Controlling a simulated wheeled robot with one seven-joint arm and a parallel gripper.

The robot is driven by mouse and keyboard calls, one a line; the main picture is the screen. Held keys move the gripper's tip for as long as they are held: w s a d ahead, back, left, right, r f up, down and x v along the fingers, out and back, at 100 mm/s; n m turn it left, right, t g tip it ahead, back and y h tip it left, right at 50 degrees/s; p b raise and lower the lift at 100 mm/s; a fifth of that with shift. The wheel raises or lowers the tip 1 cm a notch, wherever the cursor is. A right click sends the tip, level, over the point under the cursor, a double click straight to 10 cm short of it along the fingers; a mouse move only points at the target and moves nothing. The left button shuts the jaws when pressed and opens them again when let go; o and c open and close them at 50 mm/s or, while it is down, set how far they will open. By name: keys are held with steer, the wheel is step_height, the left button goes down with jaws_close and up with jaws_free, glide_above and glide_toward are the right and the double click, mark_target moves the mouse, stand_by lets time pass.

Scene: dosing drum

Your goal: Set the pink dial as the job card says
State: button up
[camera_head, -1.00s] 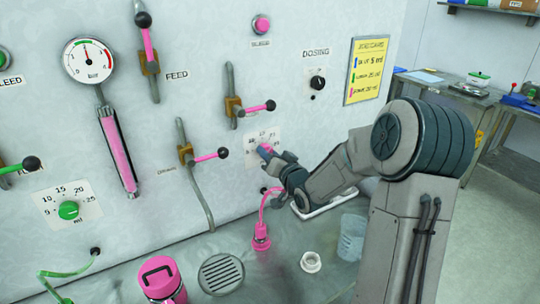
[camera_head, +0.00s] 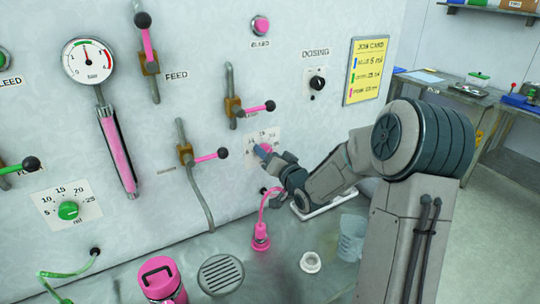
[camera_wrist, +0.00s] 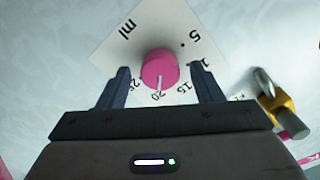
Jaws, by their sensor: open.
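The pink dial (camera_wrist: 160,68) sits on a white scale plate (camera_wrist: 128,36) on the wall. Its white pointer line is at the 20 mark in the wrist view. My gripper (camera_wrist: 160,72) is open, with one finger on each side of the dial and a visible gap to it on both sides. In the head view the dial (camera_head: 266,147) is partly hidden behind my gripper (camera_head: 270,154). The yellow job card (camera_head: 366,71) hangs on the wall at the upper right, with blue, green and pink lines. Its pink number is too blurred to read surely.
A brass valve with a pink lever (camera_head: 209,157) is left of the dial, and another (camera_head: 258,107) is above it. A pink hose fitting (camera_head: 261,238), a pink canister (camera_head: 161,280) and a clear beaker (camera_head: 351,238) stand on the bench below. A green dial (camera_head: 68,210) is far left.

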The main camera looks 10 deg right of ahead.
steer(key=b+v, duration=0.2)
steer(key=v, duration=1.1)
steer(key=shift+s, duration=0.35)
steer(key=shift+d, duration=0.15)
